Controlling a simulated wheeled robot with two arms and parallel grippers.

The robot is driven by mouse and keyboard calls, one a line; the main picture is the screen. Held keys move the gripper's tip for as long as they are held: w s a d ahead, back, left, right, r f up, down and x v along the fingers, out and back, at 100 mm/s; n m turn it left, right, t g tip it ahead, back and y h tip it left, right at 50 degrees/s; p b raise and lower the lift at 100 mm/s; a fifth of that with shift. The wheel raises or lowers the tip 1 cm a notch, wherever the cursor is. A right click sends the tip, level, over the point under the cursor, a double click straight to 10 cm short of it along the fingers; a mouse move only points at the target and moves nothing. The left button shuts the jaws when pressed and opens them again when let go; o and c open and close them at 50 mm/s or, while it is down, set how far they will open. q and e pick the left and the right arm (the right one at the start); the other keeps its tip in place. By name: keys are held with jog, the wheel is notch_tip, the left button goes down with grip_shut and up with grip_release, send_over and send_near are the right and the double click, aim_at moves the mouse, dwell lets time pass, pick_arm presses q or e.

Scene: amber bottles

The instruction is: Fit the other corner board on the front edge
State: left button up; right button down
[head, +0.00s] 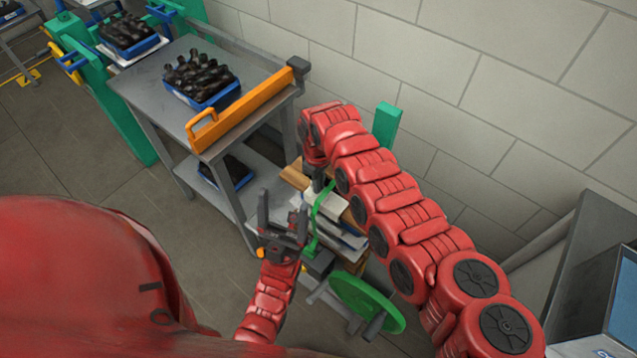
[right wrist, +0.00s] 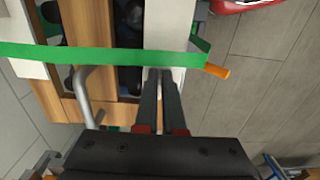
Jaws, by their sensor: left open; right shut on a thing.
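A stack of blue crates and wood-coloured boards (head: 352,222) stands beside the wall with a green strap (head: 316,213) around it. In the right wrist view the strap (right wrist: 100,54) crosses over a white corner board (right wrist: 168,28) and a second white board (right wrist: 28,28) at the opposite side. My right gripper (right wrist: 160,72) is shut on the near edge of the first corner board, by the strap; its fingers point at the stack. My left gripper (head: 282,205) is open and empty, just left of the stack. The right fingertips are mostly hidden in the head view.
A grey table (head: 150,85) at the left carries a blue crate of dark bottles (head: 203,80) and an orange guard rail (head: 240,110). A green reel (head: 368,302) is below the stack. A grey cabinet (head: 570,245) stands at the right. The wall is close behind.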

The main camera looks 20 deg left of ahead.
jog(key=shift+f, duration=0.15)
jog(key=c, duration=0.9)
grip_release()
jog(key=shift+c, duration=0.2)
jog(key=shift+r+p, duration=1.5)
jog(key=shift+r, duration=0.95)
jog(key=shift+r+p, duration=0.55)
jog(key=shift+r, duration=0.55)
